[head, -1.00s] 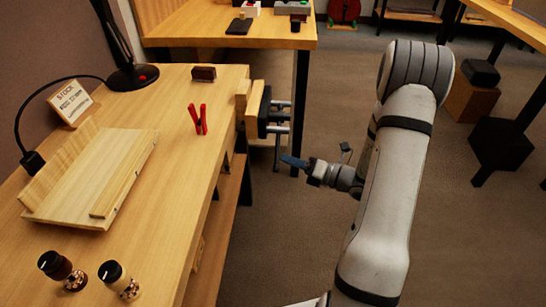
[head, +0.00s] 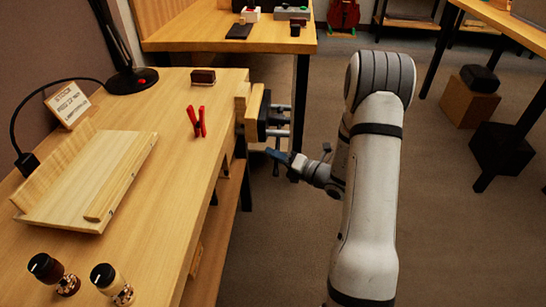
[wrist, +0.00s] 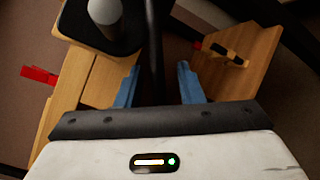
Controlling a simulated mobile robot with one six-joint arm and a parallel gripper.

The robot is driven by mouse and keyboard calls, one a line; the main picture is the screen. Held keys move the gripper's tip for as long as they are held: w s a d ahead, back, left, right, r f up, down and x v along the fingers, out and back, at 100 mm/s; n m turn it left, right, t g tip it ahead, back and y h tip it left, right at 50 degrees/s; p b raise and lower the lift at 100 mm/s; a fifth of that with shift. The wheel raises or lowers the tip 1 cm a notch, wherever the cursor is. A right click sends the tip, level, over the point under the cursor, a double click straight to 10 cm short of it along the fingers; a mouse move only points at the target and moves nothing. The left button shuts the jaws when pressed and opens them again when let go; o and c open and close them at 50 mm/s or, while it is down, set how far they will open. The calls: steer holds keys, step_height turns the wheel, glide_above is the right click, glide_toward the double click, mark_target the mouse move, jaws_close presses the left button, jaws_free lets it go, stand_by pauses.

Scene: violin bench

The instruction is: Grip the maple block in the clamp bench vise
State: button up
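The vise (head: 263,115) is mounted on the bench's right edge, with pale wooden jaw faces, a dark body and metal rods. A dark handle bar (head: 277,157) hangs at its outer end. My gripper (head: 280,157) is at that end, below the rods. In the wrist view its blue fingers (wrist: 158,86) are apart, and a dark upright bar (wrist: 154,45) shows between them; I cannot tell if they touch it. I cannot single out the maple block. Pale wooden pieces lie in the tray (head: 62,213), and a pale piece (head: 242,92) is at the vise jaws.
A red clamp (head: 197,122) and a dark brown block (head: 203,77) are on the bench near the vise. A lamp (head: 132,80) and a sign (head: 69,104) are at the back.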

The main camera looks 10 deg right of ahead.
steer(key=shift+c, duration=0.2)
jaws_close()
